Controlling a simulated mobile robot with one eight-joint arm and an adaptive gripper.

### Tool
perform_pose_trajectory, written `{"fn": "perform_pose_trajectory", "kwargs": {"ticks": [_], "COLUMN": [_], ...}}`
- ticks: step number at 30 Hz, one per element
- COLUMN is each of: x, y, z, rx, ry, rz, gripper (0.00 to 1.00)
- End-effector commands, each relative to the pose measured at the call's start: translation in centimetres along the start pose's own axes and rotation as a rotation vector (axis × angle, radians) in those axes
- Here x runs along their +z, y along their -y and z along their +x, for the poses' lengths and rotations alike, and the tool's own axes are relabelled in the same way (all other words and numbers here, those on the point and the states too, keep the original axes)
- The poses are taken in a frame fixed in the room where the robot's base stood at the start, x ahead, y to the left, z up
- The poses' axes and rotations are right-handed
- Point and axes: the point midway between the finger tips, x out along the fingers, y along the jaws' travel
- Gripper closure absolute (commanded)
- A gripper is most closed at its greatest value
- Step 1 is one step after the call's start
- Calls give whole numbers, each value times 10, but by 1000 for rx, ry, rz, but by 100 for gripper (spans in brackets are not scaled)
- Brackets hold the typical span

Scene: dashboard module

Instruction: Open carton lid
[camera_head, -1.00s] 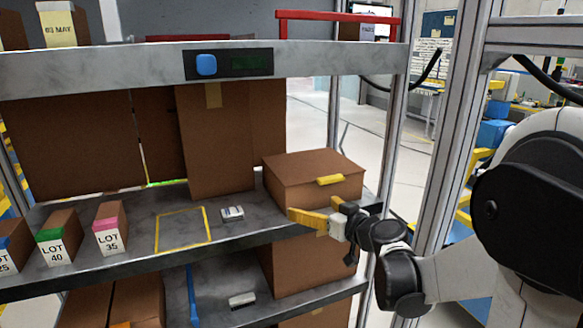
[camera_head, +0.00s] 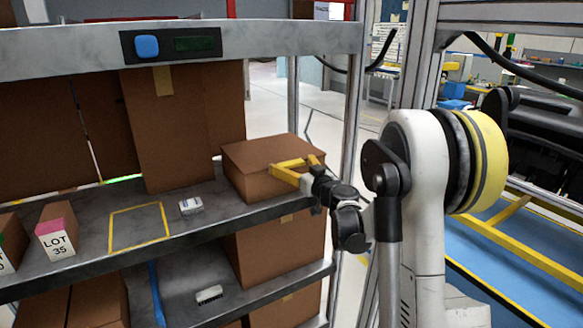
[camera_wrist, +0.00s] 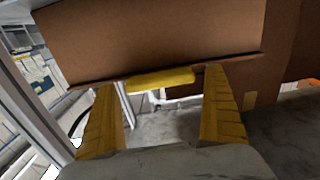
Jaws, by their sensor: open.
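The brown carton (camera_head: 255,186) stands at the right end of the middle shelf with its lid (camera_head: 262,152) down. In the wrist view the carton's brown face (camera_wrist: 160,40) fills the top, with a yellow tab (camera_wrist: 160,82) at its lower edge. My gripper (camera_head: 293,166) is at the carton's front right, by the lid's edge. Its yellow fingers are open, and in the wrist view (camera_wrist: 163,100) they stand on either side of the tab. I cannot tell whether they touch it. In the head view the tab is hidden behind or merges with the fingers.
A yellow taped square (camera_head: 139,228) and a small white item (camera_head: 191,206) lie left of the carton. A LOT 35 box (camera_head: 57,232) stands further left. A tall brown box (camera_head: 168,130) is behind. The shelf post (camera_head: 352,120) rises close to the right.

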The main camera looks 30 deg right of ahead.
Motion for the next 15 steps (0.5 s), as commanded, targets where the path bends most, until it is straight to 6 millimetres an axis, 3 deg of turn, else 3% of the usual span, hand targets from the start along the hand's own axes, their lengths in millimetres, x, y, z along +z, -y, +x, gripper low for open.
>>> {"fn": "perform_pose_trajectory", "kwargs": {"ticks": [10, 11, 15], "x": [0, 0, 0], "y": [0, 0, 0], "z": [7, 7, 6], "rx": [0, 0, 0], "ry": [0, 0, 0], "rz": [0, 0, 0], "gripper": [0, 3, 46]}}
